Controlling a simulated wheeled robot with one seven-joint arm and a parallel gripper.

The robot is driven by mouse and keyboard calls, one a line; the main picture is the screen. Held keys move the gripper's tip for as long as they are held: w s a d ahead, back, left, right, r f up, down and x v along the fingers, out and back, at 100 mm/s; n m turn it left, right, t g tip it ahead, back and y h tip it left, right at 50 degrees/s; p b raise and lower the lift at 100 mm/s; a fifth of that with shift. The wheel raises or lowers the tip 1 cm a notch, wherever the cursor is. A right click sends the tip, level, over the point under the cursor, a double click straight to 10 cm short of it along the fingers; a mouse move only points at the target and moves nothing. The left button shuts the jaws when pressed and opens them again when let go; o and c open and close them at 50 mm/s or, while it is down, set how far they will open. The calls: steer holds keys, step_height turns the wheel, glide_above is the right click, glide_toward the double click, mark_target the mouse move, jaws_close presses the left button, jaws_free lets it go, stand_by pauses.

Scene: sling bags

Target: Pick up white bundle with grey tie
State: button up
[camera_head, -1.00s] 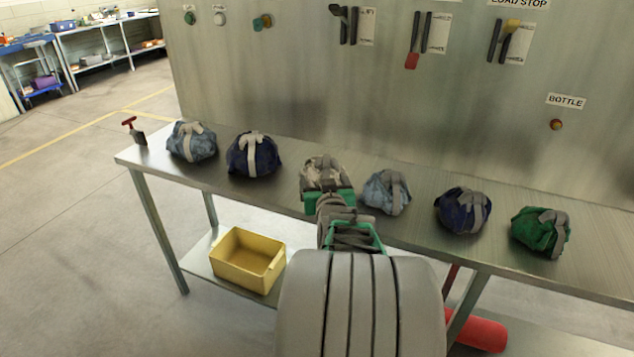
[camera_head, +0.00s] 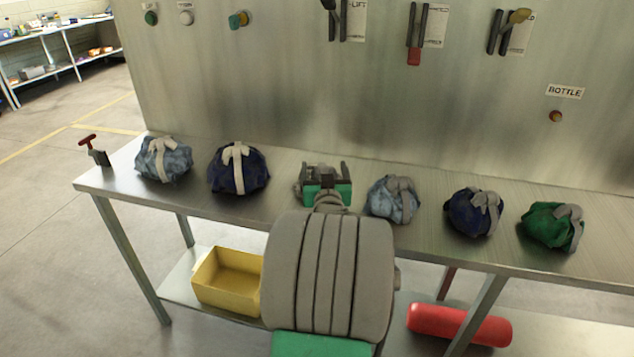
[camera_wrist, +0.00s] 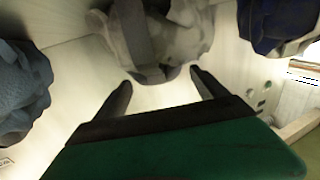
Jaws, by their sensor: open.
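The white bundle with its grey tie (camera_wrist: 178,38) shows at the top middle of the wrist view, its upper part cut off by the frame. In the head view my gripper and wrist hide most of it. My gripper (camera_wrist: 161,80) is open, with a fingertip towards each side of the bundle's near edge. The fingers are not closed on it, and I cannot tell whether they touch it. In the head view my gripper (camera_head: 325,167) is over the middle of the bench.
On the steel bench (camera_head: 285,160), a navy bundle with a white tie (camera_head: 238,168) stands left and a light blue bundle (camera_head: 394,199) right, both close to my gripper. Another navy bundle (camera_head: 474,212) and a green bundle (camera_head: 553,227) stand further right. A steel panel rises behind.

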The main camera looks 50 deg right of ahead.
steer(key=p+x, duration=0.1)
steer(key=x, duration=0.4)
steer(key=shift+w+d+f, duration=0.1)
steer(key=shift+w+d, duration=0.1)
steer(key=shift+w, duration=0.05)
steer(key=shift+s, duration=0.15)
jaws_close()
stand_by(0.4)
